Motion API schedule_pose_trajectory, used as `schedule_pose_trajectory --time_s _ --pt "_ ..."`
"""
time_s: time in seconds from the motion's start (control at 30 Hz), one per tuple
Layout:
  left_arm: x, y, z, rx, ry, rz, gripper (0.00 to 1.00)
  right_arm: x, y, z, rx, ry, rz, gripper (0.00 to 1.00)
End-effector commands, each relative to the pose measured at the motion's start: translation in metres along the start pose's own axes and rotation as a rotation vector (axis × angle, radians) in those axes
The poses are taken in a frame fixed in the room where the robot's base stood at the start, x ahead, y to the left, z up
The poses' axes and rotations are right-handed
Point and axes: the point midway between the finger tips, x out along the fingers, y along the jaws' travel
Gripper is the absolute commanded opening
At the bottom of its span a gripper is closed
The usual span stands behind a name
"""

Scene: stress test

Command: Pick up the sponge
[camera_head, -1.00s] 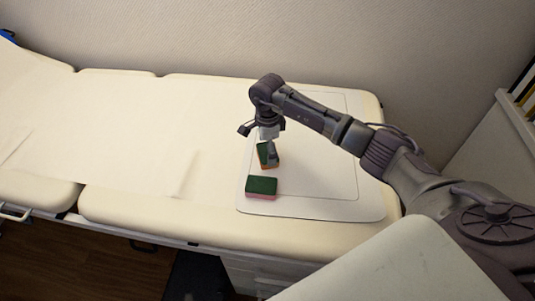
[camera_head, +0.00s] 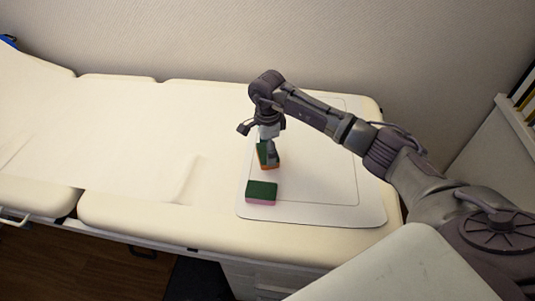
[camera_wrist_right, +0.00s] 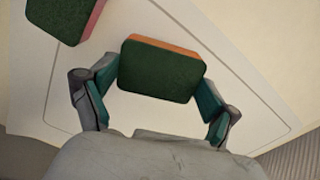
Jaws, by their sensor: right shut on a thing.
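A green-topped sponge with an orange side (camera_head: 262,153) is at my right gripper (camera_head: 270,156), on or just above the white mat (camera_head: 320,180); I cannot tell if it touches the mat. In the right wrist view this sponge (camera_wrist_right: 160,70) sits between the two teal-padded fingers of the right gripper (camera_wrist_right: 157,95), which is shut on it. A second sponge, green on top with a pink side (camera_head: 261,190), lies apart on the mat, nearer the front edge. It also shows at the upper left of the right wrist view (camera_wrist_right: 62,18). My left gripper is not in view.
The mat lies on a cream padded couch (camera_head: 130,120) against a wall. The couch surface to the left is mostly clear, with a pale sheet on it. A white cabinet (camera_head: 495,150) stands at the right.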

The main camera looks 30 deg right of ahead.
Motion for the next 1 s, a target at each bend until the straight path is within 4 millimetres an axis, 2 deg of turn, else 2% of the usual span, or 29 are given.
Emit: schedule_pose_trajectory --time_s 0.07,0.3,0.5,0.7,1.0 --pt "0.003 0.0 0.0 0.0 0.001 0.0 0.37 -0.017 -0.002 -0.001 0.0 -0.001 -0.007 0.73" --pt "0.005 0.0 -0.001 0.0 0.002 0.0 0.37 -0.047 0.035 -0.041 0.0 0.005 -0.003 0.73" --pt "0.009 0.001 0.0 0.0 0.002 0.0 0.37 -0.069 0.06 -0.068 0.0 0.003 -0.002 0.73" --pt "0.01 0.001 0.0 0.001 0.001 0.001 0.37 -0.082 0.074 -0.083 0.002 0.001 -0.001 0.73" --pt "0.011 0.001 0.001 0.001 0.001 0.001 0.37 -0.086 0.079 -0.087 0.0 0.0 0.0 0.73"
